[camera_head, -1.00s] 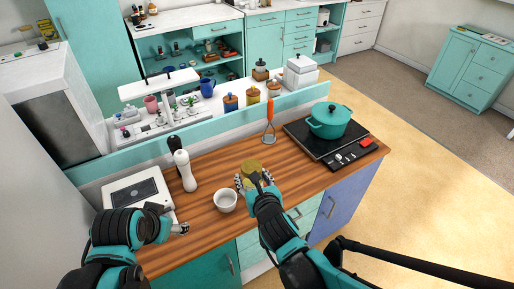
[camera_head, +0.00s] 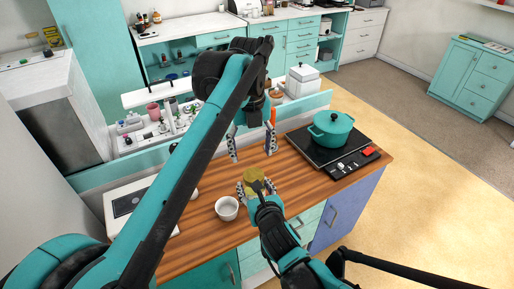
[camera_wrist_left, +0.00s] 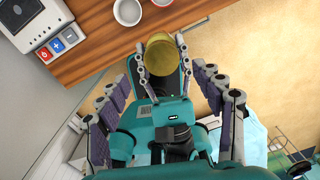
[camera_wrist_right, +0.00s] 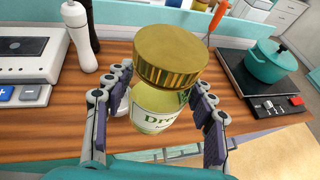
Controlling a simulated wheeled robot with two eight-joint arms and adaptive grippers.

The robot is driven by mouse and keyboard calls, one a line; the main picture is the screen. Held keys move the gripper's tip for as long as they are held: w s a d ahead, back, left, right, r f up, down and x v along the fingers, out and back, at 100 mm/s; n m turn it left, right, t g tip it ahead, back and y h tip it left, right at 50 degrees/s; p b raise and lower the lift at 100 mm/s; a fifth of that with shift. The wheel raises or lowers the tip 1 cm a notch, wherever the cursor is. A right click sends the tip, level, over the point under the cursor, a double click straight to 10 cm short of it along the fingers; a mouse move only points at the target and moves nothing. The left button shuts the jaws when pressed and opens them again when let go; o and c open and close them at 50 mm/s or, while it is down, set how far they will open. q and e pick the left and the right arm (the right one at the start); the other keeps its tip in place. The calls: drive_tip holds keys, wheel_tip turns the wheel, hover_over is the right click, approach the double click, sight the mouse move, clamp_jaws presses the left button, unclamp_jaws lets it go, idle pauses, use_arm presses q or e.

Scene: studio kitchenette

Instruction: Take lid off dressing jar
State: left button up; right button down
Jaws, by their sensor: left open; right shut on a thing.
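The dressing jar (camera_wrist_right: 155,112) has a pale body with a printed label and a wide gold lid (camera_wrist_right: 170,55) seated on top. My right gripper (camera_wrist_right: 160,90) is shut on the jar's body, its fingers on either side below the lid. In the head view, the gold lid (camera_head: 253,175) shows near the counter's front. My left gripper (camera_head: 252,152) is open and empty above the lid, fingers pointing down. In the left wrist view, the lid (camera_wrist_left: 160,62) lies between the spread fingers, apart from them.
A white bowl (camera_head: 227,208) stands on the wooden counter (camera_head: 202,215) left of the jar. A teal pot (camera_head: 331,128) sits on the black hob at right. A white shaker (camera_wrist_right: 80,38) and a dark mill stand behind. My left arm hides part of the counter.

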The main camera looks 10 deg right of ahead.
sight(259, 173)
use_arm(q)
drive_tip(key=shift+d+m, duration=0.7)
drive_tip(key=shift+m, duration=0.1)
drive_tip(key=shift+f, duration=0.4)
wheel_tip(259, 173, down, 7)
drive_tip(key=shift+s+f, duration=0.1)
drive_tip(key=shift+d, duration=0.15)
drive_tip(key=c, duration=0.9)
drive_tip(key=shift+o, duration=0.8)
drive_tip(key=shift+d, duration=0.1)
